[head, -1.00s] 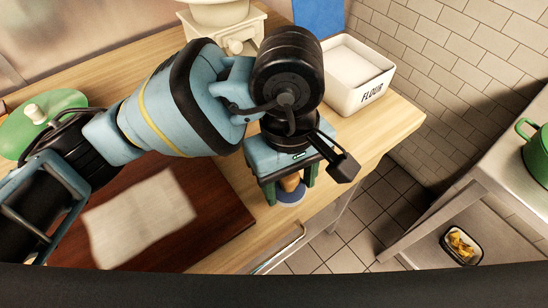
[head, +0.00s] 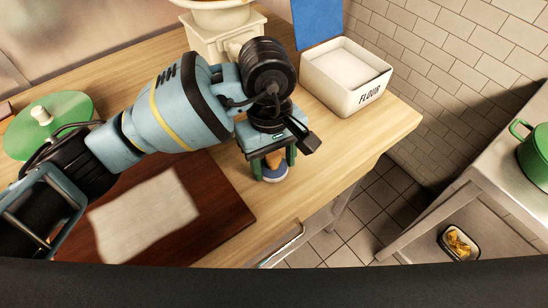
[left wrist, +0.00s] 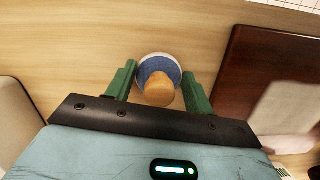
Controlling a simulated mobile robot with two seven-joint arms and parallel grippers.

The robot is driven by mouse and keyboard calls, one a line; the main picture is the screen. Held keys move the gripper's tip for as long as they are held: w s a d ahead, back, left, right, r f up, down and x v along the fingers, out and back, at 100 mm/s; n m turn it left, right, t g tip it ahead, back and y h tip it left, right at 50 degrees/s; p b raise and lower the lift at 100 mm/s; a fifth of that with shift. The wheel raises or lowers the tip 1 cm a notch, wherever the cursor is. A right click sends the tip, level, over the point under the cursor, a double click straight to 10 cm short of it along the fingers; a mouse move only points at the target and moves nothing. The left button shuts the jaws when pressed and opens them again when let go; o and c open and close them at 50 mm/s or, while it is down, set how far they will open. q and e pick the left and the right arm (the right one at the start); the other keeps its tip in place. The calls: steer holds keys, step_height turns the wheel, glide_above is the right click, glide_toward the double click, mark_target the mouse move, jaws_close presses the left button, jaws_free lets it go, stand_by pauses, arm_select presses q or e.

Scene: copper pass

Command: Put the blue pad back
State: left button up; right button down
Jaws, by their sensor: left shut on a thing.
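A round blue pad with a white rim (head: 274,179) and an orange-brown wooden knob (left wrist: 160,92) is below my left gripper (head: 273,166). In the left wrist view the blue pad (left wrist: 159,65) lies between and just beyond the green fingers of my left gripper (left wrist: 160,76). The fingers are shut on the knob, one on each side. The pad is over the wooden counter (head: 225,180), near its front edge; I cannot tell whether it touches the wood. My right gripper is not in view.
A white flour box (head: 330,90) stands behind and right of the gripper, with a blue sheet (head: 318,20) behind it. A cream appliance (head: 215,38) is at the back. A dark board with a cloth (head: 145,213) and a green lid (head: 60,122) lie left.

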arm_select(q)
steer(key=shift+f, duration=0.2)
steer(key=o, duration=0.9)
steer(key=shift+r, duration=0.1)
steer(key=r, duration=0.4)
steer(key=w+r, duration=0.1)
steer(key=r, duration=0.7)
steer(key=shift+w+a, duration=0.15)
steer(key=shift+a, duration=0.15)
